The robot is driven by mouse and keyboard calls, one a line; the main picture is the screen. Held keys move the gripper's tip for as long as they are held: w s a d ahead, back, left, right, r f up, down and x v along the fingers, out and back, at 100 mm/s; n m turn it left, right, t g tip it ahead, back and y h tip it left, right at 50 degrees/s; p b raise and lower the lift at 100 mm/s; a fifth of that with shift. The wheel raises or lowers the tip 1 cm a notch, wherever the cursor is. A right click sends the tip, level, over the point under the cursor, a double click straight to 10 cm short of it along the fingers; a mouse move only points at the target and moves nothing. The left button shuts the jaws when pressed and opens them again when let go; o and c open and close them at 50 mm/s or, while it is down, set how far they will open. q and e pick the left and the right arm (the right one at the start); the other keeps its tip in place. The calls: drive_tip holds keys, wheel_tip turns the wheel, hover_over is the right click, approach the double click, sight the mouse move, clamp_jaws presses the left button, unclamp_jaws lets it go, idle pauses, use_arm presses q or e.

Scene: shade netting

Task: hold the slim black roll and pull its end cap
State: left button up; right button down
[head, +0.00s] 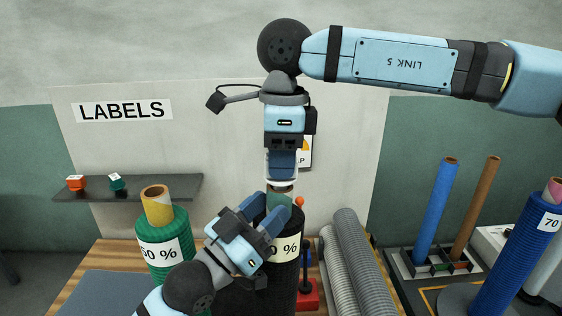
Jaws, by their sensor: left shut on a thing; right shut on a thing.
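The black roll (287,287) stands upright on the table, with a pale label ending in "0 %" partly covered by my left arm. My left gripper (266,209) reaches in from the lower left and is shut at the roll's upper end; its exact contact is hard to see. A small teal end cap (279,200) shows at the roll's top, between my grippers. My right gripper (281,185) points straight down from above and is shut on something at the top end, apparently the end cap. A tan ring shows just under its fingers.
A green roll with a yellow core (165,244) stands close left. Grey ribbed tubes (352,262) lie to the right. A rack (439,262) holds blue and brown tubes, and a blue roll (519,255) stands far right. A wall shelf (145,187) carries two small caps.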

drive_tip(key=shift+r, duration=1.55)
drive_tip(key=shift+r, duration=0.15)
drive_tip(key=shift+w+d+r, duration=0.1)
drive_tip(key=shift+d+r, duration=0.05)
drive_tip(key=shift+r, duration=1.7)
use_arm(q)
drive_tip(key=shift+s+a, duration=0.1)
drive_tip(key=shift+a, duration=0.05)
drive_tip(key=shift+s+a+f, duration=0.15)
drive_tip(key=shift+s+a, duration=0.5)
drive_tip(key=shift+a, duration=0.2)
drive_tip(key=o, duration=1.3)
drive_tip(key=shift+c, duration=0.2)
